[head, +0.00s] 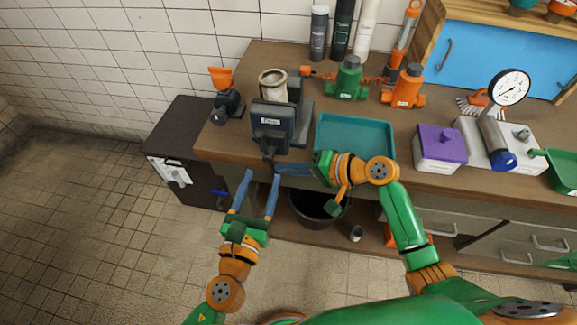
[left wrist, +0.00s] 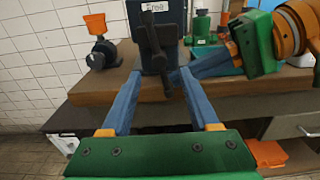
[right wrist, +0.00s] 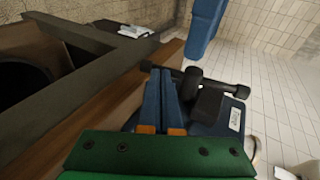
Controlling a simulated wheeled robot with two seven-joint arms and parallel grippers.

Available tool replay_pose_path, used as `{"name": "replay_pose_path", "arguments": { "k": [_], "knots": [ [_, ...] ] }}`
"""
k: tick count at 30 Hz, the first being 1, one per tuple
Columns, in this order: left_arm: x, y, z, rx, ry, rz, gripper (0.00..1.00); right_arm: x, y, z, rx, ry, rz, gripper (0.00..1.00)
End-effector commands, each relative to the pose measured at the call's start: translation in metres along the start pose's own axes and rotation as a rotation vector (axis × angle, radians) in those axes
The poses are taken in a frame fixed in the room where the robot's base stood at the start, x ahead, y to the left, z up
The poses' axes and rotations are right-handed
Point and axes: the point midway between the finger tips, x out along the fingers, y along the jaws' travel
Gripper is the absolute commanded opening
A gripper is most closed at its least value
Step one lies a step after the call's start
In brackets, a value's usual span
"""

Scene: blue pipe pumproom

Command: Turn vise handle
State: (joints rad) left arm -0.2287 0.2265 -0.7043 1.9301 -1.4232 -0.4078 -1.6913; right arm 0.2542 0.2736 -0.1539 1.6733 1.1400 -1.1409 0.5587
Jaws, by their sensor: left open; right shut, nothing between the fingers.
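The dark grey vise (head: 272,122) is mounted at the front of the wooden bench, with a white label on its face. Its dark handle (left wrist: 156,52) hangs in front of the vise, slightly tilted, in the left wrist view. The handle bar (right wrist: 222,87) also shows in the right wrist view, just beyond the fingers. My left gripper (head: 262,176) is open below and in front of the vise, its fingers either side of the handle in the picture. My right gripper (head: 277,169) is shut and empty, its tips close beside the handle; contact cannot be told.
A teal tray (head: 354,124) sits right of the vise. An orange-topped grinder-like tool (head: 224,95) stands left. Green (head: 347,80) and orange (head: 405,88) fittings stand behind the tray. A black bin (head: 318,207) is below the bench edge. The floor at left is clear.

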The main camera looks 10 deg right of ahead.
Motion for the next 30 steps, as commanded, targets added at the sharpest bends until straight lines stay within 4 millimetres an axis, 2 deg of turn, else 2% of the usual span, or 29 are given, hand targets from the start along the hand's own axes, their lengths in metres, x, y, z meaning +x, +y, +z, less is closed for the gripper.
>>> {"name": "replay_pose_path", "arguments": {
  "k": [1, 3, 6, 10, 12, 14, 17, 18, 20, 21, 22, 24, 25, 27, 30],
  "knots": [
    [-0.016, 0.0, -0.002, 0.0, 0.007, -0.001, 0.61, 0.0, 0.0, 0.0, 0.0, 0.0, 0.0, 0.0],
    [-0.035, 0.0, -0.002, 0.002, 0.006, -0.003, 0.61, 0.0, 0.0, 0.0, 0.0, 0.0, 0.0, 0.0],
    [-0.057, 0.0, -0.001, 0.001, 0.005, -0.003, 0.61, 0.0, 0.0, 0.0, 0.0, 0.0, 0.0, 0.0],
    [-0.072, 0.001, -0.002, -0.004, 0.006, 0.0, 0.61, 0.0, 0.0, 0.0, 0.0, 0.0, 0.0, 0.0],
    [-0.073, 0.004, -0.017, -0.052, 0.046, 0.01, 0.61, 0.0, 0.0, 0.0, 0.0, 0.0, 0.0, 0.0],
    [-0.072, 0.014, -0.051, -0.163, 0.135, 0.045, 0.61, 0.0, 0.0, 0.0, 0.0, 0.0, 0.0, 0.0],
    [-0.084, 0.046, -0.146, -0.528, 0.373, 0.219, 0.61, 0.0, 0.0, 0.0, 0.0, 0.0, 0.0, 0.0],
    [-0.098, 0.062, -0.189, -0.724, 0.463, 0.344, 0.61, 0.0, 0.0, 0.0, 0.0, 0.0, 0.0, 0.0],
    [-0.128, 0.083, -0.247, -1.036, 0.556, 0.576, 0.61, 0.0, 0.0, 0.0, 0.0, 0.0, 0.0, 0.0],
    [-0.152, 0.093, -0.28, -1.246, 0.581, 0.752, 0.61, 0.0, 0.0, 0.0, 0.0, 0.0, 0.0, 0.0],
    [-0.172, 0.097, -0.301, -1.4, 0.581, 0.891, 0.61, 0.0, 0.0, 0.0, 0.0, 0.0, 0.0, 0.0],
    [-0.218, 0.102, -0.34, -1.725, 0.513, 1.222, 0.61, 0.0, 0.0, 0.0, 0.0, 0.0, 0.0, 0.0],
    [-0.237, 0.101, -0.353, -1.847, 0.461, 1.359, 0.61, 0.0, 0.0, 0.0, 0.0, 0.0, 0.0, 0.0],
    [-0.274, 0.094, -0.373, -2.077, 0.299, 1.645, 0.61, 0.0, 0.0, 0.0, 0.0, 0.0, 0.0, 0.0],
    [-0.312, 0.083, -0.388, -2.274, 0.051, 1.944, 0.61, 0.0, 0.0, 0.0, 0.0, 0.0, 0.0, 0.0]
  ]
}}
